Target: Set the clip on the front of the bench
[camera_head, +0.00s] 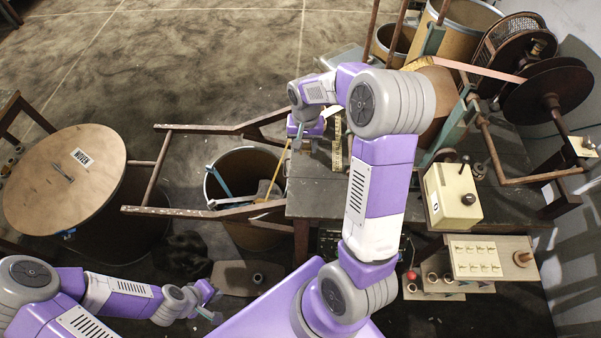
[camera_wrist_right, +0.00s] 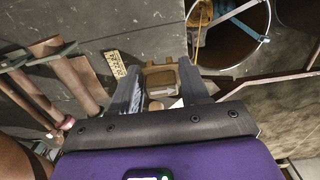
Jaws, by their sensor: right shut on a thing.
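A tan clip with a squarish opening (camera_wrist_right: 160,78) sits between the fingertips of my right gripper (camera_wrist_right: 161,88) in the right wrist view. That gripper is shut on it. In the head view my right gripper (camera_head: 298,142) is over the left edge of the dark bench (camera_head: 318,187); the arm and wrist hide most of the clip there. In the wrist view the clip appears over the grey bench top (camera_wrist_right: 135,25), close to its edge; I cannot tell whether it touches. My left gripper (camera_head: 213,303) is low at the lower left, its fingers apart and empty.
A bin (camera_head: 212,185) with blue and white strips stands left of the bench, with wooden rails across it. A yellow strip with markings (camera_wrist_right: 119,65) lies on the bench. A cream control box (camera_head: 452,197) and reels (camera_head: 548,92) are at the right. A round wooden lid (camera_head: 65,190) is at far left.

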